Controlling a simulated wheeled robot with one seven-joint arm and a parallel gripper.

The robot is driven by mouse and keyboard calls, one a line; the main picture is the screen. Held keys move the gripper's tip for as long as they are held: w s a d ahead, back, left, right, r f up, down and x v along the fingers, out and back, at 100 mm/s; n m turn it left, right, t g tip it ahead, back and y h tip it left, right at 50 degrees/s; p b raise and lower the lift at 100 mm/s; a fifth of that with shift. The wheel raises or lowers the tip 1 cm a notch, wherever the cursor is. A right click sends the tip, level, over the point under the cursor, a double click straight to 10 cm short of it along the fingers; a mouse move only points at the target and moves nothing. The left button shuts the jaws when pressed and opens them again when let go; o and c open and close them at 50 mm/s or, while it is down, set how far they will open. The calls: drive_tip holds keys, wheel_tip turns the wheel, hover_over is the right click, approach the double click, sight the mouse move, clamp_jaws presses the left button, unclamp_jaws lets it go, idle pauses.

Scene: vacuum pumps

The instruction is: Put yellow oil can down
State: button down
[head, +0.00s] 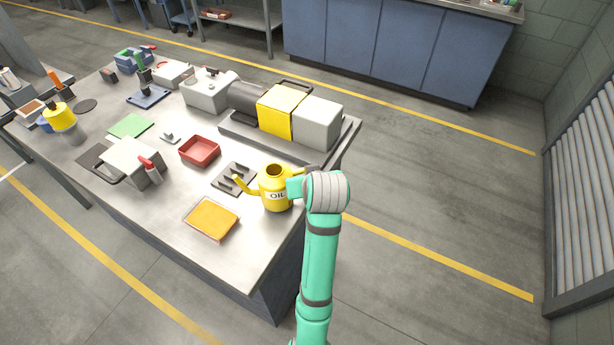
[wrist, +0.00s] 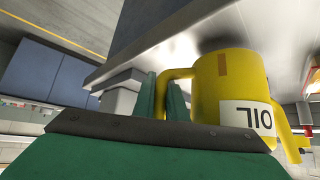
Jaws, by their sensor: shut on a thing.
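The yellow oil can (head: 275,198), marked OIL, is upright over the front right part of the metal workbench (head: 185,212), with its spout pointing left. My gripper (head: 296,188) comes from the right and is shut on the can's handle. In the wrist view, which is upside down, the oil can (wrist: 232,85) fills the right side, and its handle runs between the green fingers of my gripper (wrist: 165,98). The can's base is at or very close to the bench top; I cannot tell if it touches.
A grey slotted holder (head: 234,177) is just left of the can. A red tray (head: 199,151) is farther left. The large pump (head: 284,110) stands behind. Bare bench lies around the can's front.

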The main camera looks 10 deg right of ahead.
drive_tip(key=shift+f, duration=0.15)
drive_tip(key=shift+f, duration=0.55)
drive_tip(key=shift+f, duration=0.25)
idle(0.5)
drive_tip(key=c, duration=1.7)
unclamp_jaws()
drive_tip(key=shift+c, duration=0.6)
drive_tip(key=shift+c, duration=1.4)
